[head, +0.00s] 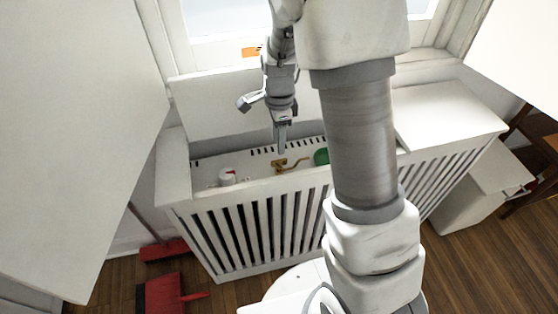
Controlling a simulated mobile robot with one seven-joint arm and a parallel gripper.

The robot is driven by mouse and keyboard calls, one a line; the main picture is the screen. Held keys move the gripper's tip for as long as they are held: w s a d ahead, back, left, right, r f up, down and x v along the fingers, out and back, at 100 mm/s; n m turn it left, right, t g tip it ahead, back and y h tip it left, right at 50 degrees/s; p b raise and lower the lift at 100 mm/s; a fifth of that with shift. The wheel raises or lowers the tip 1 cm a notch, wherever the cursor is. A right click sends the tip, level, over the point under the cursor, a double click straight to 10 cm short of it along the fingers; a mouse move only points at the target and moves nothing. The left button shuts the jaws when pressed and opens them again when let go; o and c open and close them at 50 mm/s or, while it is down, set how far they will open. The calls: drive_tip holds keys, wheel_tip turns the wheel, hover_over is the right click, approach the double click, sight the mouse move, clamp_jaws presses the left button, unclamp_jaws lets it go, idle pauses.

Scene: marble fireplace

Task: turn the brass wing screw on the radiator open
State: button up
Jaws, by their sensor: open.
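The brass wing screw (281,166) is small and sits inside the opened top of the white radiator cover (250,222), near the middle. Its exact angle is too small to tell. My gripper (282,150) is open and points down from above. In the picture its fingertips end just above the brass screw. I cannot tell whether they touch it. My arm hides part of the cover to the right of the screw.
A white knob with a red mark (228,177) sits left of the screw. A green object (321,157), partly hidden by my arm, is close on the right. The raised lid (215,103) stands behind. A red dustpan (164,292) and broom (164,250) are on the floor at left.

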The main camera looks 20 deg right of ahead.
sight(279, 160)
wheel_tip(279, 160, down, 8)
drive_tip(key=shift+r+b, duration=0.1)
drive_tip(key=shift+b, duration=0.95)
clamp_jaws()
